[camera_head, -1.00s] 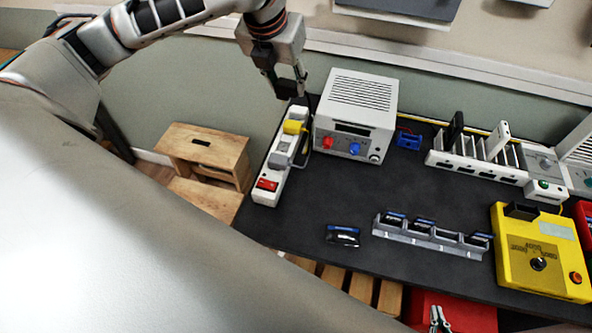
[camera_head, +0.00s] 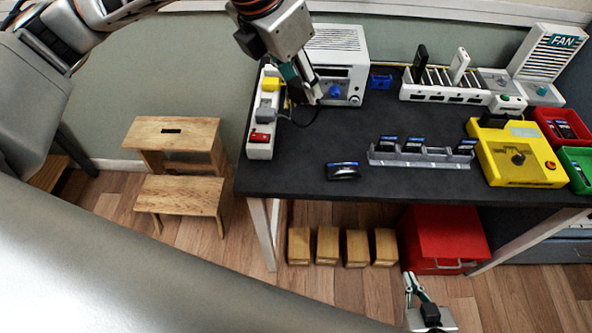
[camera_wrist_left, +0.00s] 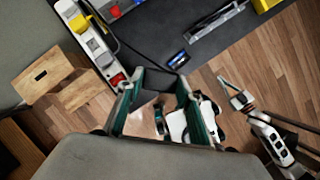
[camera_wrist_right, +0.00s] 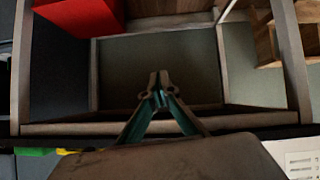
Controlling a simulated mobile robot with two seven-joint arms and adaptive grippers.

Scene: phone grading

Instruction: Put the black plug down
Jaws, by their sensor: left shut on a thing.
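My left gripper (camera_head: 301,88) is shut on the black plug, in front of the white power supply and right of the power strip. In the left wrist view the dark plug (camera_wrist_left: 158,77) sits between the fingertips of the left gripper (camera_wrist_left: 160,82); in the head view the fingers mostly hide it. A black cord (camera_head: 300,121) loops below the gripper by the strip. The white power strip (camera_head: 260,143) carries a yellow plug (camera_head: 270,84) and a grey plug (camera_head: 265,111). My right gripper (camera_head: 411,281) is low in front of the table, shut and empty.
The dark table (camera_head: 300,160) has clear room in its middle. A small black device (camera_head: 343,171) and a grey numbered rack (camera_head: 420,158) lie near the front edge. The white power supply (camera_head: 345,50) stands behind. A yellow box (camera_head: 515,155) is at right, wooden steps (camera_head: 180,190) at left.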

